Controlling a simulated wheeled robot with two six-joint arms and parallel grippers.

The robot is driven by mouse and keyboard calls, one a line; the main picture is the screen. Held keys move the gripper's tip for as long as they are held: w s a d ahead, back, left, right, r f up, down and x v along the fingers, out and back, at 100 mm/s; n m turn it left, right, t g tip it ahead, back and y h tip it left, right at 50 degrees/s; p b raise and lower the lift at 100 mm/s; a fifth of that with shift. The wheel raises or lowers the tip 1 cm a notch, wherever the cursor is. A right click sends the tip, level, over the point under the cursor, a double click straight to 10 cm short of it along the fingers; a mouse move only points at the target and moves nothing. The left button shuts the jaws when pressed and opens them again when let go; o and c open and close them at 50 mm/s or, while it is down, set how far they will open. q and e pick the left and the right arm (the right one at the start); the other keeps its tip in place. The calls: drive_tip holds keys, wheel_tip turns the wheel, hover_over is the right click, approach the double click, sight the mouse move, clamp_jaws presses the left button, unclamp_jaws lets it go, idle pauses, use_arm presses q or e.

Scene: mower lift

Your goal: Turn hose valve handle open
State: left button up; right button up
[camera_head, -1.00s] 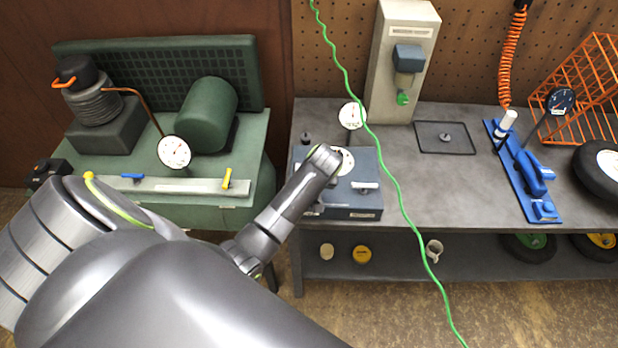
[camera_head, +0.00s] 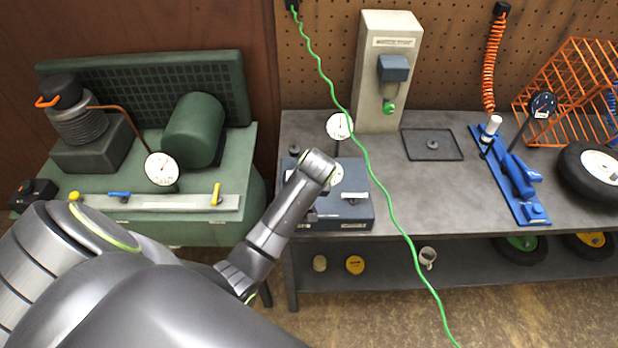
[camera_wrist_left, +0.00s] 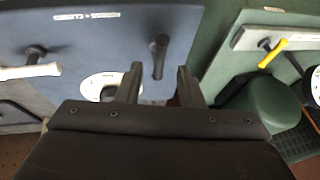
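A blue-grey box (camera_head: 357,213) stands on the bench in the head view, partly behind my left arm. It carries a white-tipped lever (camera_head: 355,195), which also shows in the left wrist view (camera_wrist_left: 32,71). The left wrist view also shows a dark lever (camera_wrist_left: 158,58) on the box (camera_wrist_left: 110,40). My left gripper (camera_wrist_left: 160,70) is open. Its fingers lie either side of the dark lever's lower end in the picture; contact cannot be told. I cannot tell which lever is the hose valve handle. My right gripper is not in view.
A green compressor (camera_head: 130,232) with yellow (camera_head: 216,194) and blue (camera_head: 119,194) handles stands left. A dial gauge (camera_head: 339,126) rises behind the box. A green hose (camera_head: 374,180) hangs across the view. The bench has a black tray (camera_head: 415,152) and blue tool (camera_head: 520,178) further right.

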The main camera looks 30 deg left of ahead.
use_arm(q)
drive_tip(key=p+v, duration=0.2)
drive_tip(key=v, duration=1.1)
drive_tip(key=shift+r, duration=0.3)
drive_tip(key=shift+s+d, duration=0.1)
drive_tip(key=shift+d, duration=0.05)
